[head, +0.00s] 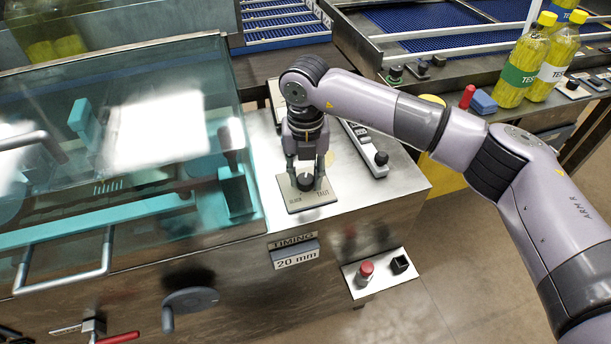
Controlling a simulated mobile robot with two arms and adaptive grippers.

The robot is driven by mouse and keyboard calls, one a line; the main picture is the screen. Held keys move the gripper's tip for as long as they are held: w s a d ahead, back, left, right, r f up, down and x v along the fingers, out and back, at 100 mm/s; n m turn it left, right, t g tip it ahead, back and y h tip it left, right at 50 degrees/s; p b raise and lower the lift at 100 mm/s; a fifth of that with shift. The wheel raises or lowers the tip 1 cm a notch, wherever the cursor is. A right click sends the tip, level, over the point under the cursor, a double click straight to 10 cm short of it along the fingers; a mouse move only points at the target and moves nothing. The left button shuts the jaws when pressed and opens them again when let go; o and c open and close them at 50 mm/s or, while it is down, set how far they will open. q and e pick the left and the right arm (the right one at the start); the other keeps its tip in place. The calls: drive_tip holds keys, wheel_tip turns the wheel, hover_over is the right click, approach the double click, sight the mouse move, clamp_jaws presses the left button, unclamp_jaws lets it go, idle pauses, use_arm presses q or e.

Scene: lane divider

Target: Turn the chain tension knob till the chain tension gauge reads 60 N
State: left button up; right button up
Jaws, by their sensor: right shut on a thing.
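The chain tension knob (305,182) is a dark round knob on a grey square plate (310,201). The plate's lettering seems to read slack at left and taut at right. My right gripper (306,172) points down over the plate and is shut on the knob, its fingers on either side. My right arm and gripper cover the panel behind the knob. I cannot make out the chain tension gauge or any reading in N. My left gripper is not in view.
A teal transparent cover (120,140) with a metal handle (70,285) stands left of the knob. A slider strip (372,152) lies close right of my gripper. Below are a timing 20 mm label (296,257) and a red button (366,270). Yellow bottles (520,70) stand at upper right.

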sight(306, 178)
drive_tip(key=shift+w+r, duration=0.1)
idle(0.4)
drive_tip(key=o, duration=1.1)
drive_tip(key=shift+o, duration=0.2)
wheel_tip(306, 178, up, 12)
